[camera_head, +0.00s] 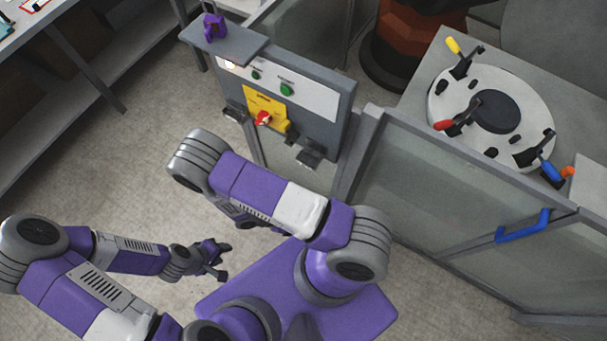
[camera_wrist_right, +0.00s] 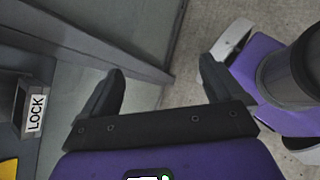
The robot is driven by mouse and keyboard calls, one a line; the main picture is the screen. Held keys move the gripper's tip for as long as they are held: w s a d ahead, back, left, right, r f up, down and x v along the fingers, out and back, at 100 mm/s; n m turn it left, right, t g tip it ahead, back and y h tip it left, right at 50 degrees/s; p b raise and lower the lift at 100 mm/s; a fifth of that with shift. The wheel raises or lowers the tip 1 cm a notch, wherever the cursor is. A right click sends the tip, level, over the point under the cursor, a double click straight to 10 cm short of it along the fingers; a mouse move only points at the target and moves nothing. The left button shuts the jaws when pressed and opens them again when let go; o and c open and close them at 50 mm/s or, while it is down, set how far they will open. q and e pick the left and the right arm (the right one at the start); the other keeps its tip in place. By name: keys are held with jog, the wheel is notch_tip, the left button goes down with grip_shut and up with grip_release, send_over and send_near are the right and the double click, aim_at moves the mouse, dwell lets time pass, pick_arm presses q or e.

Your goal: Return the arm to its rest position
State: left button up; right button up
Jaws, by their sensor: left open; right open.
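My left gripper (camera_head: 222,262) is open and empty, low over the floor at the lower middle of the head view. My right arm (camera_head: 265,195) is bent, with its elbow toward the control panel. My right gripper is hidden behind this arm in the head view. In the right wrist view the right gripper (camera_wrist_right: 160,75) is open, its two dark fingers spread apart with nothing between them. Part of my purple base shows beyond the right finger.
A grey control panel (camera_head: 318,110) has green buttons, a red switch (camera_head: 264,118) and a purple object (camera_head: 214,27) on its top ledge. A box labelled LOCK (camera_wrist_right: 36,112) is left of the right gripper. Fence panels (camera_head: 430,190) enclose a round mould (camera_head: 492,105). Floor at left is clear.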

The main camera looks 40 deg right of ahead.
dwell(0.3)
jog(key=s+a+m+g+y, duration=0.1)
jog(key=a+m+y, duration=0.35)
jog(key=y, duration=0.25)
jog(key=w+a+m+t+y, duration=0.3)
jog(key=w+m+t+y, duration=0.3)
jog(key=shift+w+r, duration=0.15)
jog(key=shift+r, duration=0.3)
dwell(1.0)
